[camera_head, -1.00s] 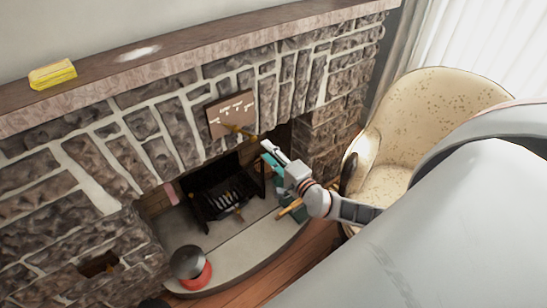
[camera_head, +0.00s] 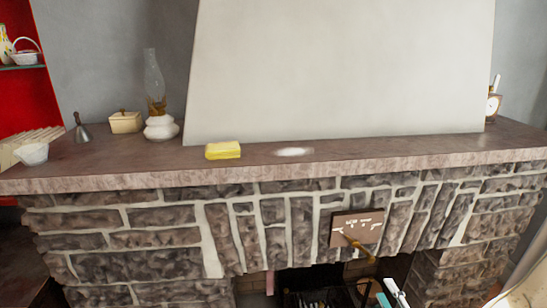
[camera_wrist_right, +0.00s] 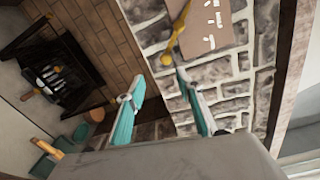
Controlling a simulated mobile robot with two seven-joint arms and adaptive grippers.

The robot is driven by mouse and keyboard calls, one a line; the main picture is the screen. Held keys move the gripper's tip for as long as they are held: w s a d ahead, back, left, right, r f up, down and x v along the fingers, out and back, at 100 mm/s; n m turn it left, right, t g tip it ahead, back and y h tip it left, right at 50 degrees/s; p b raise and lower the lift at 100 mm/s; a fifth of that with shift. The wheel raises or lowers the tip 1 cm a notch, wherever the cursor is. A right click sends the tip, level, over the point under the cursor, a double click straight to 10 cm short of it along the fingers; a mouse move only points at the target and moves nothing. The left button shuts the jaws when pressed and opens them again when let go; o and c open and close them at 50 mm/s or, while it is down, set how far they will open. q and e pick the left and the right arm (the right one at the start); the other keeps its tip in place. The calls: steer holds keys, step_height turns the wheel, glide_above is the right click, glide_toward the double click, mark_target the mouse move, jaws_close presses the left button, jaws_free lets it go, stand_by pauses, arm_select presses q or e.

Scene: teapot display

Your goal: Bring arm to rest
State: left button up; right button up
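My right gripper (camera_head: 389,292) shows at the bottom edge of the head view, in front of the stone fireplace, with only its fingertips in sight. In the right wrist view its two teal-and-grey fingers (camera_wrist_right: 160,77) stand apart with nothing held between them. The brass object (camera_head: 359,247) also shows in the head view, up and left of the gripper. I cannot tell how near the fingers are to it. My left gripper is not in view.
The stone mantel (camera_head: 290,178) runs across the head view. It bears a yellow block (camera_head: 223,150), an oil lamp (camera_head: 161,126), a box (camera_head: 125,122), a bell (camera_head: 82,133) and a white bowl (camera_head: 32,153). The plaque (camera_head: 350,224) is on the stone. A black grate (camera_wrist_right: 51,75) is in the hearth.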

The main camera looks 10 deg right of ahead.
steer(key=s+a+f+m+g, duration=0.2)
steer(key=s+a+f+m, duration=0.25)
steer(key=m, duration=0.65)
steer(key=s+a+f+m+g, duration=0.25)
steer(key=s+f+m, duration=0.3)
steer(key=m, duration=0.65)
steer(key=s+a+m+g+y, duration=0.1)
steer(key=s+a+m, duration=0.4)
steer(key=m, duration=0.7)
steer(key=s+a+m+g+y, duration=0.1)
steer(key=s+a+m, duration=0.4)
steer(key=m, duration=0.7)
steer(key=shift+s+a+f+m, duration=0.15)
steer(key=shift+s+a+m, duration=0.25)
steer(key=shift+a, duration=0.2)
